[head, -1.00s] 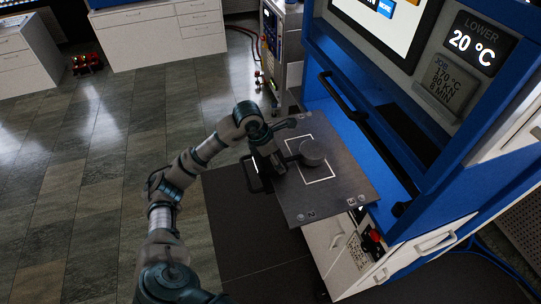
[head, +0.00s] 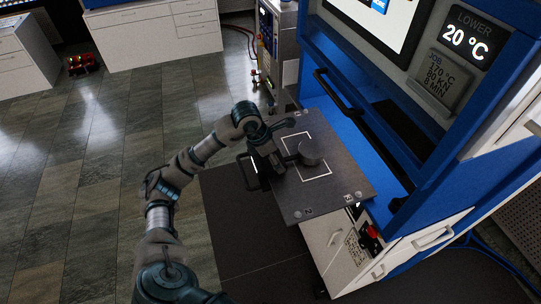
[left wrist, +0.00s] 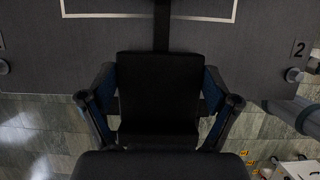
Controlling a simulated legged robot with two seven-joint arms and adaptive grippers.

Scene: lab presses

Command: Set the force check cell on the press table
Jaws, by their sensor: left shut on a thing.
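The force check cell (head: 311,153) is a dark grey round puck with a dark handle bar toward my left gripper. It sits over the white square outline (head: 319,179) on the grey press table (head: 348,185), inside its border as seen from the head. I cannot tell if its underside touches the table. My left gripper (head: 277,159) is at the table's front edge, shut on the cell's handle. In the left wrist view, the fingers flank a dark block, and a dark bar (left wrist: 161,25) runs from it over the table. The puck is out of that view. My right gripper is not in view.
The blue press (head: 365,150) stands behind the table, with a black bar handle (head: 350,115) across its front. A black pull handle (head: 247,172) is at the table's front edge. Open floor lies to the left.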

